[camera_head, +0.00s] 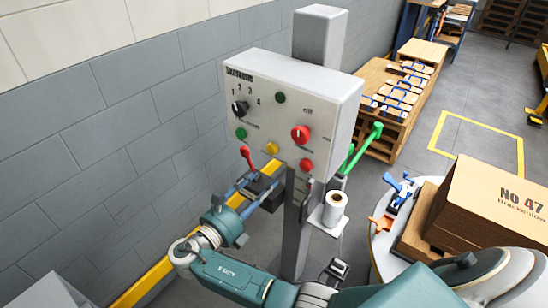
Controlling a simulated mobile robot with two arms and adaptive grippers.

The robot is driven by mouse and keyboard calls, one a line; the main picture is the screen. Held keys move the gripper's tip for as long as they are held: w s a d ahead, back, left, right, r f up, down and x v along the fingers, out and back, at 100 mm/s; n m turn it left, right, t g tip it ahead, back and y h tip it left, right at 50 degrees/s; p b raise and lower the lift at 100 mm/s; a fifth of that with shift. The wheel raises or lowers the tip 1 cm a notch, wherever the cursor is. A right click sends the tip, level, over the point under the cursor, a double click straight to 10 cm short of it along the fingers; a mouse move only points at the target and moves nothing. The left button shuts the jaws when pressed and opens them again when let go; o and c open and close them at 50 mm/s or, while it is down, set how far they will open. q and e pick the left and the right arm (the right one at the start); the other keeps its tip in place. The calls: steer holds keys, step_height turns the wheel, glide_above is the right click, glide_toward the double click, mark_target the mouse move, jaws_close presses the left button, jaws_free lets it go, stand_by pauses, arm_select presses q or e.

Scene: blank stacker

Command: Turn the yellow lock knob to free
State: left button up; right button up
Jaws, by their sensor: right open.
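A grey control box (285,88) stands on a post. On its face, a small round yellow knob (271,147) sits low, between a green button (241,134) and a red button (306,165). Which way the yellow knob is turned is too small to tell. My right gripper (264,186) is open and empty below the yellow knob, apart from it in the picture. A red-handled lever (246,157) shows just above the gripper's left side. My left gripper is not in view.
A black selector (239,107) and a larger red knob (300,134) share the panel. A green lever (363,146) and a white roll (336,205) are right of the post. A round table (381,252) bears a cardboard box (495,211). The block wall (110,150) bounds the left.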

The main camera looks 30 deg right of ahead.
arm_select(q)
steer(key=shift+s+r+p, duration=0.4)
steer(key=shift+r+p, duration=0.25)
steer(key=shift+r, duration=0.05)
arm_select(e)
steer(key=s+x, duration=0.1)
steer(key=x, duration=0.9)
steer(key=shift+d+r, duration=0.3)
steer(key=shift+d, duration=0.05)
steer(key=shift+s, duration=0.1)
